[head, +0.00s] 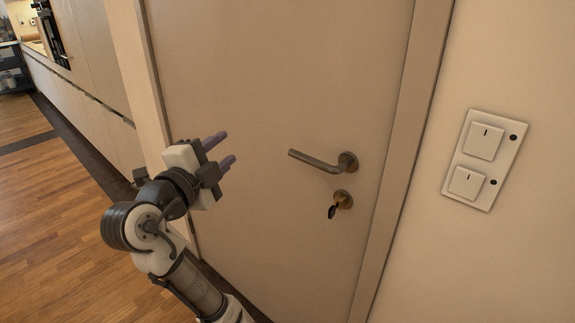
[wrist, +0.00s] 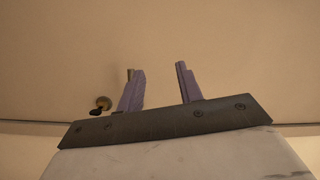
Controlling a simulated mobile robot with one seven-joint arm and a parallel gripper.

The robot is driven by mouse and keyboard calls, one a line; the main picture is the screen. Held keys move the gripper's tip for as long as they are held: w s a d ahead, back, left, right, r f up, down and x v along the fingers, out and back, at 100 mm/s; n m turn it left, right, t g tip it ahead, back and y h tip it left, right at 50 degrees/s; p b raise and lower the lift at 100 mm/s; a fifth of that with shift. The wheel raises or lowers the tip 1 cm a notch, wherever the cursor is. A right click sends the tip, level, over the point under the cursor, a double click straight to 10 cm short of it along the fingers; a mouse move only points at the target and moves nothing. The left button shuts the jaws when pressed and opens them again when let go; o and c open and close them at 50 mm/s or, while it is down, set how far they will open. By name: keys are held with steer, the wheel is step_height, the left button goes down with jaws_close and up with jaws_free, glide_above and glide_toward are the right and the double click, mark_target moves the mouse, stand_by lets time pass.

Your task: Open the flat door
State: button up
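The flat door (head: 265,90) is a plain cream panel that fills the middle of the head view and looks closed in its frame. Its lever handle (head: 322,162) is brass-coloured, near the right edge, and points left, roughly level. My gripper (head: 226,149) is in front of the door, left of the handle and apart from it. Its two purple fingers are spread with nothing between them. In the wrist view my gripper (wrist: 160,75) also shows open, with the door surface (wrist: 230,40) behind. The handle is mostly hidden behind the left finger there.
A lock with a key (head: 341,200) sits below the handle and also shows in the wrist view (wrist: 102,103). A switch plate (head: 486,160) is on the wall to the right. Cabinets (head: 85,70) run along the left, with open wooden floor (head: 60,210) before them.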

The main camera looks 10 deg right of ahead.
mark_target(305, 161)
steer(key=s+d+f+m+g+h, duration=0.25)
steer(key=d+f+m+g, duration=0.2)
steer(key=d+m, duration=0.3)
steer(key=shift+n+g, duration=0.35)
steer(key=shift+g, duration=0.1)
steer(key=p+x, duration=0.2)
steer(key=x, duration=1)
steer(key=shift+s+r, duration=0.1)
steer(key=shift+p+x, duration=0.3)
steer(key=shift+x, duration=0.6)
jaws_close()
